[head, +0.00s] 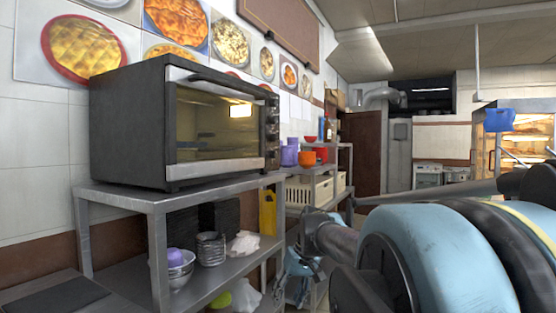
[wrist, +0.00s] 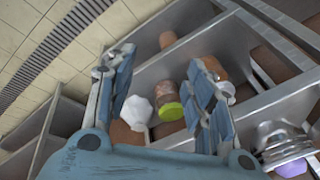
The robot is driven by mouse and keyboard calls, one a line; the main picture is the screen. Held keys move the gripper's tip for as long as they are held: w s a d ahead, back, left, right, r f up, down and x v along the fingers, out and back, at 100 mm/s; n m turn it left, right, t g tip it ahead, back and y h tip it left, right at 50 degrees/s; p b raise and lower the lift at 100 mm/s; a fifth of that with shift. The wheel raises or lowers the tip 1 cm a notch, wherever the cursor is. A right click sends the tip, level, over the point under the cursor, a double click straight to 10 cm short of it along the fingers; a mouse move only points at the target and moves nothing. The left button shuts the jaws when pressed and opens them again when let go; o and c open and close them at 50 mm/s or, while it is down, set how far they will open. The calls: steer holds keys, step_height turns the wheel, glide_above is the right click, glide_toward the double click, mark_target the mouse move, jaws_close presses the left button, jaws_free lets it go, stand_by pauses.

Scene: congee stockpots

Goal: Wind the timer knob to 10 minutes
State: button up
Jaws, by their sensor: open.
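The black and steel oven (head: 215,122) stands on a metal shelf unit at the left in the head view. Its narrow control panel (head: 271,135) is on the right side of the glass door, with small knobs seen at a steep angle. I cannot tell which is the timer knob or read its setting. My gripper (head: 298,263) is low, below and right of the oven. In the wrist view my gripper (wrist: 163,95) has its blue fingers spread apart with nothing held between them. The oven does not show in the wrist view.
The metal shelf (head: 120,196) under the oven has bowls and a white cloth (head: 243,244) below. Purple cups (head: 289,156) and orange pots stand on a further rack. The wrist view shows a green-lidded jar (wrist: 170,111) beyond the fingers.

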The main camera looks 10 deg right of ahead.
steer(key=w+a+r+n+t+y, duration=0.15)
steer(key=w+r+y, duration=0.25)
steer(key=w+r, duration=0.5)
steer(key=n+t+y, duration=0.5)
steer(key=t+y, duration=0.2)
steer(key=t, duration=0.1)
glide_toward(276, 155)
steer(key=x, duration=0.8)
steer(key=shift+w+a+f, duration=0.1)
steer(key=shift+w+a, duration=0.05)
steer(key=c, duration=1.1)
